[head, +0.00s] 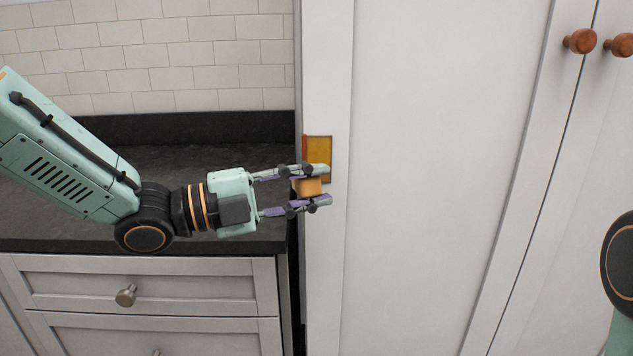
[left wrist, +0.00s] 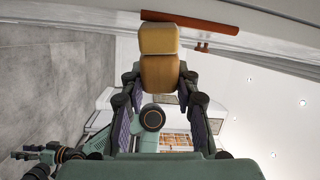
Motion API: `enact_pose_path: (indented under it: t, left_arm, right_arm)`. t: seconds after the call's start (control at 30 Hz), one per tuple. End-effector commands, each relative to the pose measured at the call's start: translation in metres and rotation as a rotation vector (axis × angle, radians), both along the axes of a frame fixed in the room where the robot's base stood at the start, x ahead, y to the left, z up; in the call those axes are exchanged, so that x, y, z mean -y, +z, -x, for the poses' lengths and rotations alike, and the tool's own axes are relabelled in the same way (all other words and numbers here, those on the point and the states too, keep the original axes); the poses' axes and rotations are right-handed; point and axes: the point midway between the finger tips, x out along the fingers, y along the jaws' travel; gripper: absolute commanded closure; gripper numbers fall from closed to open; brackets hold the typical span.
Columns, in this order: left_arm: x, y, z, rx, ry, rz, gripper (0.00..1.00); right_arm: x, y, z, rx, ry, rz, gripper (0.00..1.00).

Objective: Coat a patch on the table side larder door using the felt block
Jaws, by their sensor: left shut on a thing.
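The table side larder door (head: 430,150) is a tall pale panel right of the counter. On its left edge strip is a patch (head: 319,150), mostly yellow-ochre with a red-brown strip along its left side. My left gripper (head: 320,184) is shut on the orange-tan felt block (head: 308,187), at the patch's lower end. The block's far end is toward the door; I cannot tell whether it touches. In the left wrist view the felt block (left wrist: 160,73) sits between the fingers, and a red-brown bar shows just beyond it.
A dark counter (head: 70,215) with a tiled wall behind and drawers (head: 150,283) below lies left of the door. Round wooden knobs (head: 580,41) stick out at upper right. Part of my right arm shows at the right edge.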

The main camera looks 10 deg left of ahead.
Motion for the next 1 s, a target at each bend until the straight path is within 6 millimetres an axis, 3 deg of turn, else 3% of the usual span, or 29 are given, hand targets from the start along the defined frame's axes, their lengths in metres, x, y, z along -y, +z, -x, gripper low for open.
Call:
enact_pose_path:
  t: [0.27,1.0]
  left_arm:
    - [0.001,0.0,0.004,0.0,0.0,0.001,0.96]
    - [0.017,0.0,0.058,0.0,0.0,0.001,0.96]
  right_arm:
    - [0.0,0.0,0.0,0.0,0.0,0.0,0.6]
    - [0.0,0.001,0.0,0.0,0.0,0.0,0.6]
